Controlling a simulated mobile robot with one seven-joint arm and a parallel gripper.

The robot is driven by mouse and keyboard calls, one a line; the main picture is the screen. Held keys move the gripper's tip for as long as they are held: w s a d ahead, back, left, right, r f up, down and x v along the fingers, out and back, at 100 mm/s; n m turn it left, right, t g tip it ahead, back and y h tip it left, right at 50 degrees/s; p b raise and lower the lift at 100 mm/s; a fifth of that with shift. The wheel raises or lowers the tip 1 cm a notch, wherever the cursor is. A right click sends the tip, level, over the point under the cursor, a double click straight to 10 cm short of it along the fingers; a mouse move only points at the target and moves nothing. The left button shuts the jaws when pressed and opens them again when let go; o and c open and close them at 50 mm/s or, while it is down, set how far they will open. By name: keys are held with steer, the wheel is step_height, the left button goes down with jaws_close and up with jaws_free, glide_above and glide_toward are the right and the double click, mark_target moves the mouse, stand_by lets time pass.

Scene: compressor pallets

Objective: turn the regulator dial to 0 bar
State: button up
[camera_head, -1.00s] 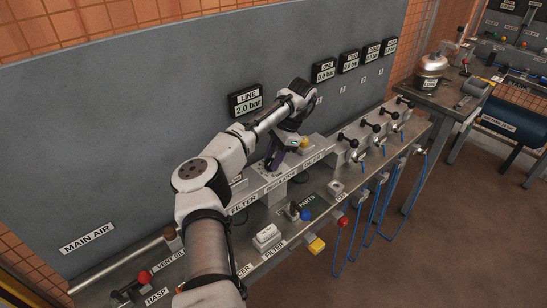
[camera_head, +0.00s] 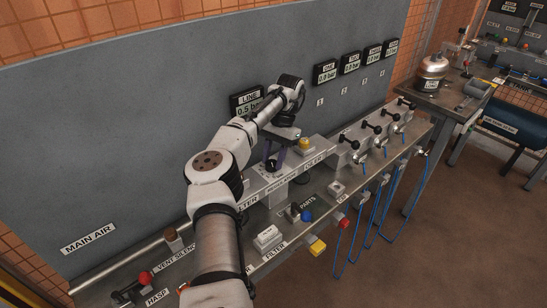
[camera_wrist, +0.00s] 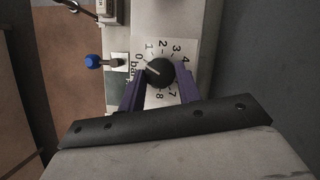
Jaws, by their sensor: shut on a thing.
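The regulator dial (camera_wrist: 159,72) is a round black knob on a white scale plate numbered 0 to 8 bar. Its white pointer line lies between 0 and 1. My gripper (camera_wrist: 160,78) has its purple fingers on either side of the dial, shut on it. In the head view my gripper (camera_head: 273,157) reaches down onto the regulator block, and the dial (camera_head: 270,164) shows partly at its fingertips. The LINE display (camera_head: 248,110) on the grey panel reads 0.5 bar; my arm partly covers its right side.
A yellow-topped part (camera_head: 304,145) stands right of the gripper on the same raised rail. Several black-handled valves (camera_head: 373,127) with blue hoses line the bench to the right. A blue knob (camera_wrist: 94,61) is left of the dial in the wrist view. The grey panel rises close behind.

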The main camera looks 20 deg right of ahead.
stand_by(0.3)
steer(key=o, duration=1)
steer(key=shift+c, duration=0.2)
